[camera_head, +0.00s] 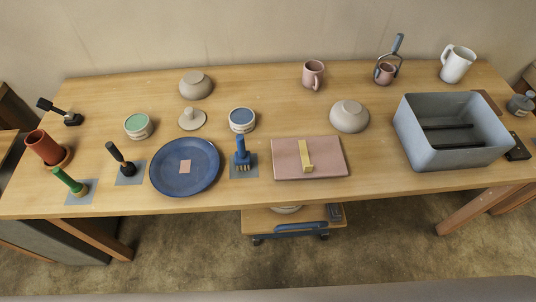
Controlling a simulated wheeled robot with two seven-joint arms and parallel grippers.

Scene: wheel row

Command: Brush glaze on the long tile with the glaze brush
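A long yellow piece (306,156), which may be the long tile, lies on a flat pink slab (330,158) right of centre near the table's front. A black-handled tool (118,156) and a green-handled tool (69,181) lean upward on grey mats at the left. I cannot tell which is the glaze brush. Neither gripper is in view.
Two glaze-like pots, green (138,126) and blue (242,120), stand behind the plate. A large grey bin (452,157) fills the right side. Bowls, mugs and a lid stand behind. A terracotta pot (45,148) is far left. The table's centre back is fairly clear.

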